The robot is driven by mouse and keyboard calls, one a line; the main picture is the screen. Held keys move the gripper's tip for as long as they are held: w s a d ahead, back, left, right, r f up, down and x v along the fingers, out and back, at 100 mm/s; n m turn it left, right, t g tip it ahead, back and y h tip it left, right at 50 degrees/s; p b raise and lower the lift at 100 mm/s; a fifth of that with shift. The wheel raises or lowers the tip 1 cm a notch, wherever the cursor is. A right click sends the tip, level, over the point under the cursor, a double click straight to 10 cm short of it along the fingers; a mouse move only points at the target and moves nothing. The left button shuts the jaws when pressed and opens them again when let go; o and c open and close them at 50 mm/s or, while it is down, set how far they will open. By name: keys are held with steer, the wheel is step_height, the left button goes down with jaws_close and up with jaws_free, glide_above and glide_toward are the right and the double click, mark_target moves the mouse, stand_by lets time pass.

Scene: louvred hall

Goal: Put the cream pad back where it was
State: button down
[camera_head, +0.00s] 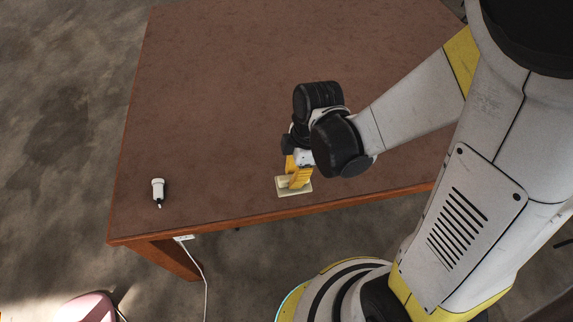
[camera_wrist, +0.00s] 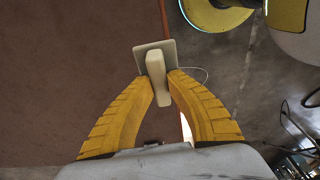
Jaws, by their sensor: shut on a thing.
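The cream pad (camera_head: 283,191) is at the front edge of the brown table, under my gripper (camera_head: 297,179). In the wrist view the cream pad (camera_wrist: 141,55) has a flat square plate with a raised bar-shaped grip. My gripper's yellow fingers (camera_wrist: 163,82) are shut on that grip, one on each side. The pad looks level and close to the table top; I cannot tell whether it touches it. Part of the pad is hidden behind the fingers in the head view.
The brown table (camera_head: 215,110) is mostly bare. A small white bottle-like item (camera_head: 158,190) with a dark tip stands or lies near its left front. A white cable (camera_head: 204,275) hangs below the front edge. A pink object (camera_head: 88,308) is on the floor at lower left.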

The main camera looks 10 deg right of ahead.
steer(key=w+a+f+b, duration=0.1)
steer(key=w+a+f, duration=0.1)
steer(key=w, duration=0.1)
steer(key=w+a+f+b, duration=0.1)
steer(key=w+a+f, duration=0.1)
steer(key=w, duration=0.1)
steer(key=w+a+f+b, duration=0.2)
steer(key=w, duration=0.1)
steer(key=shift+f, duration=0.3)
step_height(320, 180, down, 4)
steer(key=shift+f+b, duration=0.1)
steer(key=shift+b, duration=1)
steer(key=shift+r, duration=0.2)
steer(key=c, duration=1.4)
jaws_free()
steer(key=shift+f, duration=0.1)
steer(key=shift+c, duration=0.2)
